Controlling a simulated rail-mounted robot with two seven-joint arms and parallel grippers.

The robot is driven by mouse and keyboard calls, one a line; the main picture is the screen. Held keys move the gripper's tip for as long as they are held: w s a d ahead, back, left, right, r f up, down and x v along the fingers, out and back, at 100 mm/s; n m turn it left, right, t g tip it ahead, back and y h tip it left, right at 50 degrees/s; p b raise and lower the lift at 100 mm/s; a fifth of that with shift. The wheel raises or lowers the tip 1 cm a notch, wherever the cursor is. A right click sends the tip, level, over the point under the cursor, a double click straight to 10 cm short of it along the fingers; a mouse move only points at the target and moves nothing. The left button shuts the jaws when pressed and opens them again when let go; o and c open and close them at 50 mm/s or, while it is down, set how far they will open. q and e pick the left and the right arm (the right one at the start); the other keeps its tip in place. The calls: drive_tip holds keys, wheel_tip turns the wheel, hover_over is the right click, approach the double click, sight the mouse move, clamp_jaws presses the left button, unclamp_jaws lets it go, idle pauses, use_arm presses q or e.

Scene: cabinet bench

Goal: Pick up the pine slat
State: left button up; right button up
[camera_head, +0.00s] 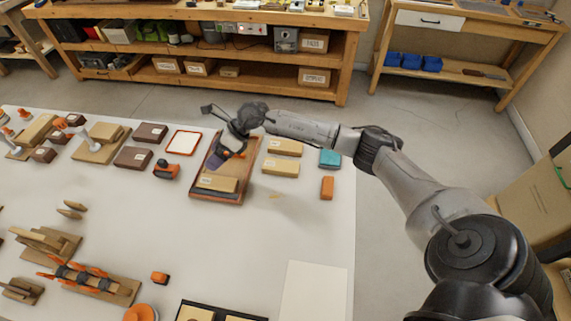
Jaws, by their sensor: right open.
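A pale wooden block (217,183) with a small label lies at the near end of a brown wooden tray (232,198). Two more pale labelled blocks lie to the right of the tray, a far one (285,147) and a near one (281,166). The labels are too small to read, so I cannot tell which piece is the pine slat. My right gripper (216,159) hangs over the tray, just beyond the pale block in it. It is open and seems to hold nothing. It hides part of the tray. My left gripper is not in view.
A teal block (329,158) and an orange block (327,187) lie right of the pale blocks. Dark brown blocks (133,157) and a red-framed white panel (183,142) lie left of the tray. The white table's (240,250) middle is mostly clear.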

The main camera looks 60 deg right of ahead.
drive_tip(key=s+d+f+g+h+b, duration=0.15)
drive_tip(key=d+f+h+b, duration=0.25)
drive_tip(key=d, duration=0.9)
drive_tip(key=m+g+h+b, duration=0.1)
drive_tip(key=g+h+b, duration=0.3)
drive_tip(key=b, duration=0.2)
hover_over(286, 145)
wheel_tip(286, 145, down, 6)
drive_tip(key=shift+w+d+f, duration=0.1)
drive_tip(key=shift+w+f, duration=0.05)
drive_tip(key=shift+f, duration=0.05)
drive_tip(key=shift+f+b, duration=0.35)
drive_tip(key=shift+f, duration=0.25)
drive_tip(key=shift+a+f+b, duration=0.2)
drive_tip(key=shift+f+b, duration=1.05)
drive_tip(key=shift+f, duration=1.35)
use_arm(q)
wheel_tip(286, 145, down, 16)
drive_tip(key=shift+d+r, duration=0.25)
use_arm(e)
drive_tip(key=shift+c, duration=0.4)
